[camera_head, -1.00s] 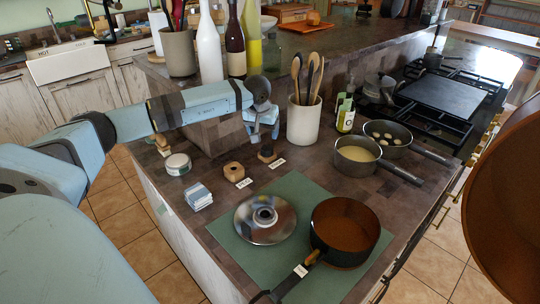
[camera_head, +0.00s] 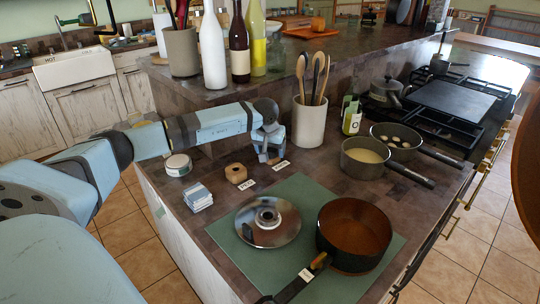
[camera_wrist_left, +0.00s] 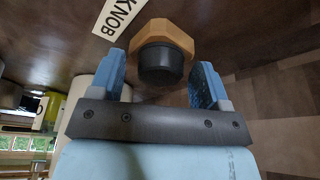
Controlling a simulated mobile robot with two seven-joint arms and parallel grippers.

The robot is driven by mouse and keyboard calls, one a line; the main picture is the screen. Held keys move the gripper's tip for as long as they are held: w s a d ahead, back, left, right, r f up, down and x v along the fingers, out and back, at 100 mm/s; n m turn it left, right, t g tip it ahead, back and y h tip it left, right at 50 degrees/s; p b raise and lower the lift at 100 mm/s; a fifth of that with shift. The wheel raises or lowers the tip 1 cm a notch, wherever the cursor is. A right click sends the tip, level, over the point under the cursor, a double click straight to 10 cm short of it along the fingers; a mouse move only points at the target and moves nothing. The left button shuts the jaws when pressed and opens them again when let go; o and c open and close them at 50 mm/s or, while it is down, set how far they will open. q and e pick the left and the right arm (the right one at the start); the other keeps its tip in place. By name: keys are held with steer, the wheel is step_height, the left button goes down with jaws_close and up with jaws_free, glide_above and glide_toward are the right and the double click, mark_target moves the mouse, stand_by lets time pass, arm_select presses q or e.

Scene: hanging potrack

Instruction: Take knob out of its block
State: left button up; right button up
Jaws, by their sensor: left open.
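The black knob (camera_wrist_left: 160,64) sits in its wooden block (camera_wrist_left: 160,33) in the left wrist view, next to a white label (camera_wrist_left: 118,16) reading KNOB. My left gripper (camera_wrist_left: 162,85) is open, with one blue finger on each side of the knob. Neither finger clearly touches it. In the head view my left gripper (camera_head: 271,152) is low over the counter and mostly hides this block and the knob. My right gripper is not in view.
Another wooden block (camera_head: 236,173) stands to the left, near a round tin (camera_head: 178,165) and stacked coasters (camera_head: 198,197). A metal lid (camera_head: 267,222) and a pan (camera_head: 354,235) lie on a green mat (camera_head: 300,190). A utensil crock (camera_head: 309,122) stands close behind the gripper.

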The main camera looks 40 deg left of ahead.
arm_select(q)
steer(key=c, duration=0.9)
steer(key=shift+c, duration=0.9)
steer(key=shift+r, duration=0.1)
steer(key=shift+r, duration=0.25)
steer(key=shift+r+p, duration=0.3)
steer(key=shift+p, duration=0.05)
